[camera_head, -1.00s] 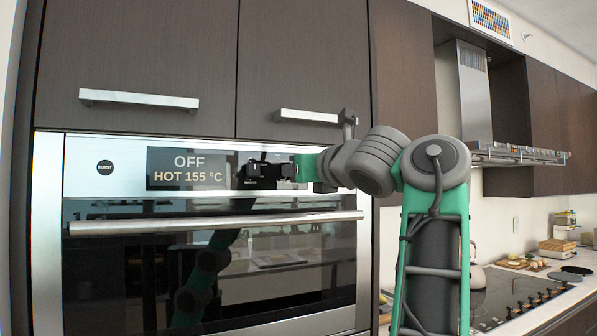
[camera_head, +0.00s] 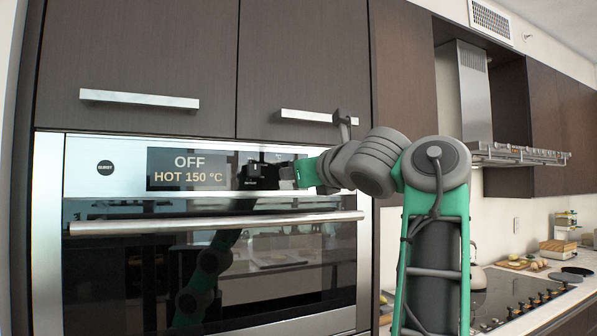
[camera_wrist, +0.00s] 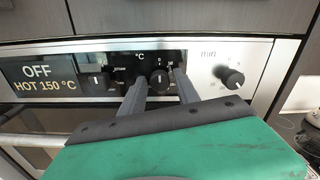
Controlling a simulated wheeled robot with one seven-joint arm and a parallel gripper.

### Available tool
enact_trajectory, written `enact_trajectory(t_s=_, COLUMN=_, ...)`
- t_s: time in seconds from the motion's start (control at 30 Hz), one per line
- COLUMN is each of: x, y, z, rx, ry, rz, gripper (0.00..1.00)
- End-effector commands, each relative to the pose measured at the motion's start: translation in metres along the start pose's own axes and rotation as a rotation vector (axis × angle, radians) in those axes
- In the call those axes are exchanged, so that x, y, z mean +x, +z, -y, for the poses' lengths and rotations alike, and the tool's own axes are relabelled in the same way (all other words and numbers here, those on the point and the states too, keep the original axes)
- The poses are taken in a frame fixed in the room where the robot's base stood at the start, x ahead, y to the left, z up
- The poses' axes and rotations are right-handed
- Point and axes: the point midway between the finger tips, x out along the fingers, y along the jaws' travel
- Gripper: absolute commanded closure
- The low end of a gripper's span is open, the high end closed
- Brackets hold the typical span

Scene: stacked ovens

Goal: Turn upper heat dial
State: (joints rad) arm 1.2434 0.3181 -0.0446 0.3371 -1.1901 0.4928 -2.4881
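The middle dial (camera_wrist: 160,80), a black knob under a "°C" mark on the upper oven's control panel, shows in the wrist view with a light pointer line on its face. The fingers of my gripper (camera_wrist: 161,82) stand on either side of this dial, apart from each other, with the dial between them. Whether a finger touches it is unclear. In the head view my gripper (camera_head: 264,174) is at the panel, and the dial is hard to make out behind it. The display (camera_head: 188,170) reads "OFF" and "HOT 150 °C".
Another black dial (camera_wrist: 97,81) is to the left and a "min" dial (camera_wrist: 232,78) to the right. The oven door handle (camera_head: 215,222) juts out below the panel. A cabinet handle (camera_head: 306,115) is above, close to my arm.

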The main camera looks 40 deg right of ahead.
Motion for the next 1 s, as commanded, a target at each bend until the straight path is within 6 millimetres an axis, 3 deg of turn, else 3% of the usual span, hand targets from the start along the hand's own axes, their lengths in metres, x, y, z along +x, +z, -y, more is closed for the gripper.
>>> enact_trajectory(t_s=0.1, x=0.000, y=0.001, z=0.000, rx=0.000, ry=0.000, rz=0.001, gripper=0.52)
enact_trajectory(t_s=0.37, x=-0.003, y=0.001, z=0.000, rx=-0.001, ry=-0.002, rz=0.002, gripper=0.52)
enact_trajectory(t_s=0.73, x=-0.067, y=0.001, z=0.002, rx=-0.002, ry=-0.008, rz=0.002, gripper=0.52)
enact_trajectory(t_s=1.0, x=-0.079, y=0.001, z=0.000, rx=0.000, ry=0.000, rz=0.002, gripper=0.52)
